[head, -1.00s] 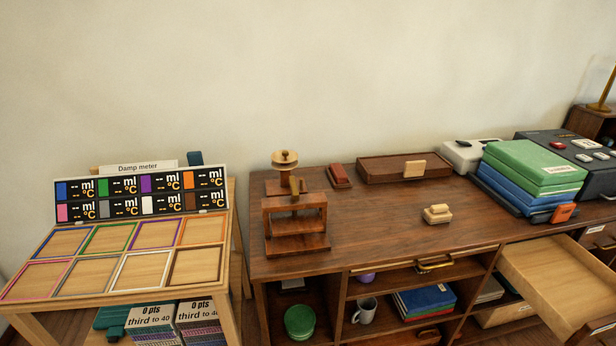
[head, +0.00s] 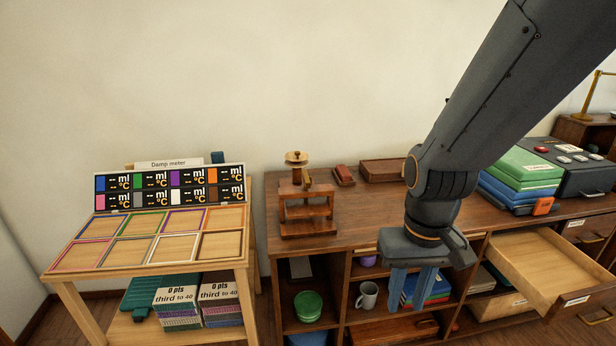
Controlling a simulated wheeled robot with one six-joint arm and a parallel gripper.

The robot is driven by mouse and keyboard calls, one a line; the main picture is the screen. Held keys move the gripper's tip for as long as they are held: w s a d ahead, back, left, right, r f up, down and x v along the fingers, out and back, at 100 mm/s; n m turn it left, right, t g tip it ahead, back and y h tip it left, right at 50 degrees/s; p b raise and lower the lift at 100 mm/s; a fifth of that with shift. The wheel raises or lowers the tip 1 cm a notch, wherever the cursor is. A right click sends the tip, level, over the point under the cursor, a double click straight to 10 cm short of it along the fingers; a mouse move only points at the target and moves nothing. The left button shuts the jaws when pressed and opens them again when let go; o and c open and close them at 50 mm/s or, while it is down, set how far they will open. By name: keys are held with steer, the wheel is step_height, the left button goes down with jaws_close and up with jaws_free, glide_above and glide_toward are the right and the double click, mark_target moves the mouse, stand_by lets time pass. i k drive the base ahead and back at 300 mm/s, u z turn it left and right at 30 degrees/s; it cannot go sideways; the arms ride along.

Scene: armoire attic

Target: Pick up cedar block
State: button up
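My gripper (head: 406,306) points down in front of the desk's front edge, over the open shelves. Its two blue-grey fingers are apart, with nothing seen between them. No pale wood block shows now. The small pale block seen on the desk top a second ago, and the one at the dark wooden tray (head: 380,170), lie where my arm now covers the view. I cannot tell which of these is the cedar block.
The wooden desk (head: 350,215) carries a wooden press (head: 306,210), a red-brown block (head: 343,177) and green and blue boxes (head: 522,168). A drawer (head: 550,262) stands open at right. A damp meter table (head: 150,250) stands at left. A mug (head: 367,295) sits on a shelf.

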mark_target(343, 172)
steer(key=z, duration=0.45)
steer(key=i, duration=1.25)
steer(key=u, duration=0.7)
